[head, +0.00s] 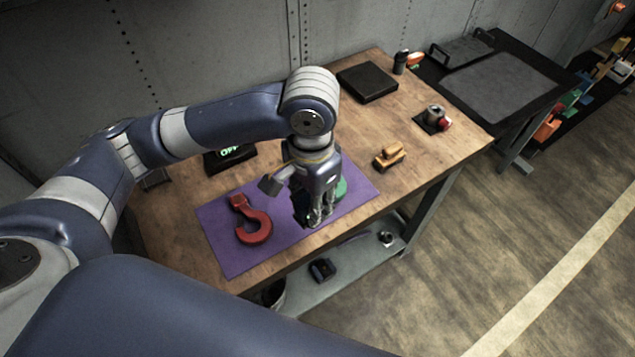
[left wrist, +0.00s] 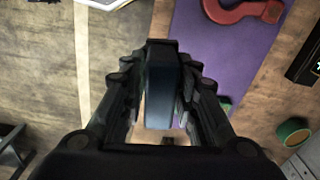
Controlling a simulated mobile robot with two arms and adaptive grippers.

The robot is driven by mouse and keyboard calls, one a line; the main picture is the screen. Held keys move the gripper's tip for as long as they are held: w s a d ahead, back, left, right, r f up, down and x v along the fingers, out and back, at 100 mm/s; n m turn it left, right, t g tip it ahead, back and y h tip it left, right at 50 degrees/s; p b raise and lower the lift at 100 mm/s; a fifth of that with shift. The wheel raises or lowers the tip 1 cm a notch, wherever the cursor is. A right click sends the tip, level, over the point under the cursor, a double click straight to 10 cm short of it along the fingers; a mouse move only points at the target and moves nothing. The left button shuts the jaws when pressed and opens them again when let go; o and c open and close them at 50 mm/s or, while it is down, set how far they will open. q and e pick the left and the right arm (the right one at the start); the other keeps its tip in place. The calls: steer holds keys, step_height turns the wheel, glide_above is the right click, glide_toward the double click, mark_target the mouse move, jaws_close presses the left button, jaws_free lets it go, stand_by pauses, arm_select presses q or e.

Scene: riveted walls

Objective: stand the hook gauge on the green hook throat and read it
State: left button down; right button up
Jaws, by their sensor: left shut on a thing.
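My left gripper (head: 314,222) points down over the right part of the purple mat (head: 223,256). In the left wrist view its fingers (left wrist: 163,100) are shut on a dark blue-grey block, apparently the hook gauge (left wrist: 160,78). The green hook (head: 341,189) is mostly hidden behind the gripper in the head view. A small green bit (left wrist: 225,103) shows beside the fingers in the left wrist view. Whether the gauge touches the green hook is hidden. A red hook (head: 253,228) lies on the mat to the left. My right gripper is out of view.
A dark display (head: 230,157) with green lettering, seemingly "OFF", stands behind the mat on the wooden table (head: 402,114). A yellow-brown block (head: 389,156), a dark flat box (head: 367,83) and a metal part with red (head: 436,117) stand right and back. The table's right front is clear.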

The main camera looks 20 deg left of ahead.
arm_select(q)
steer(key=d+f+m, duration=0.3)
steer(key=d+m, duration=0.2)
steer(key=d, duration=0.3)
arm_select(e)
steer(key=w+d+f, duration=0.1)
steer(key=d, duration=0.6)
arm_select(q)
steer(key=p, duration=0.2)
glide_toward(341, 188)
step_height(341, 188, down, 2)
steer(key=a, duration=0.3)
steer(key=shift+f+m, duration=0.2)
steer(key=shift+m, duration=0.1)
step_height(341, 188, down, 3)
steer(key=shift+r+p, duration=0.1)
steer(key=shift+p, duration=0.5)
steer(key=shift+f, duration=0.25)
steer(key=c, duration=1.2)
jaws_free()
steer(key=shift+s+f, duration=0.1)
steer(key=shift+f, duration=0.05)
steer(key=shift+c, duration=0.2)
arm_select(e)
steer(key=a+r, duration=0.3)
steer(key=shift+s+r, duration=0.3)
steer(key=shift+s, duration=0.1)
